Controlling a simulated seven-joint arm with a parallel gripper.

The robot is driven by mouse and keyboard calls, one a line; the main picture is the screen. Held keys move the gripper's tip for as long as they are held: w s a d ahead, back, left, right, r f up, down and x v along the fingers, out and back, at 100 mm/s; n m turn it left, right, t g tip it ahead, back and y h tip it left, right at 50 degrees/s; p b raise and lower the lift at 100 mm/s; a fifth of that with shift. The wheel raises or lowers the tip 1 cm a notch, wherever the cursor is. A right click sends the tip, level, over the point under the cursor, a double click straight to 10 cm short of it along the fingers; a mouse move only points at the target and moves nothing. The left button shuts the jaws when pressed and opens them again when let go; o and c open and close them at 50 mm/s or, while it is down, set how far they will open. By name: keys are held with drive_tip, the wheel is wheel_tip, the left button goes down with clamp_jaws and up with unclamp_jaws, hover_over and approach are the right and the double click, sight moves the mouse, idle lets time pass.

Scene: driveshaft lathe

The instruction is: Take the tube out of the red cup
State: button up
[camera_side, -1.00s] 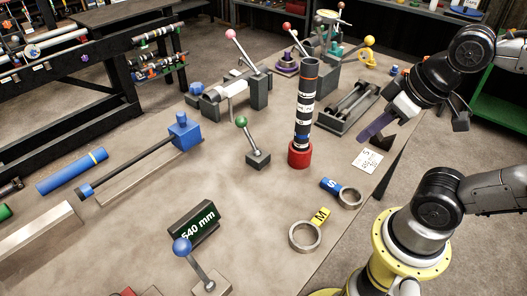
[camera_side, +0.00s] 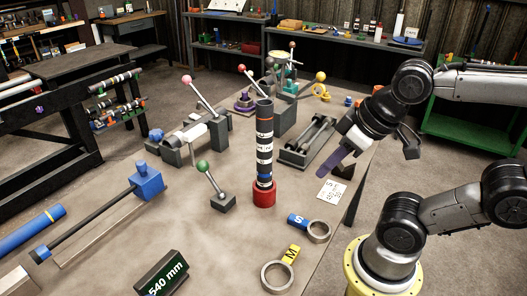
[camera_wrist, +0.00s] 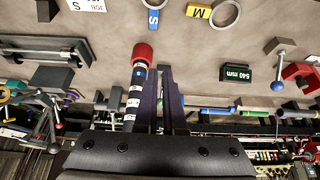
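The tube (camera_side: 264,140), black with white bands and an orange ring, stands upright in the red cup (camera_side: 264,194) on the table. The cup hides its lower end. In the wrist view the tube (camera_wrist: 135,95) and red cup (camera_wrist: 143,54) show just left of my fingers. My gripper (camera_side: 328,170), with purple fingers, is to the right of the tube in the side view, apart from it. In the wrist view my gripper (camera_wrist: 162,70) shows two fingers with a narrow gap and nothing held between them.
A green-knobbed lever (camera_side: 209,182) stands left of the cup. Rings with S (camera_side: 318,232) and M (camera_side: 277,277) tags lie in front. A grey cradle (camera_side: 309,143) is behind, a printed card (camera_side: 332,190) to the right. A pink-knobbed fixture (camera_side: 208,122) stands behind left.

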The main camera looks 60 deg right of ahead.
drive_tip(key=o, duration=1.1)
drive_tip(key=shift+o, duration=0.2)
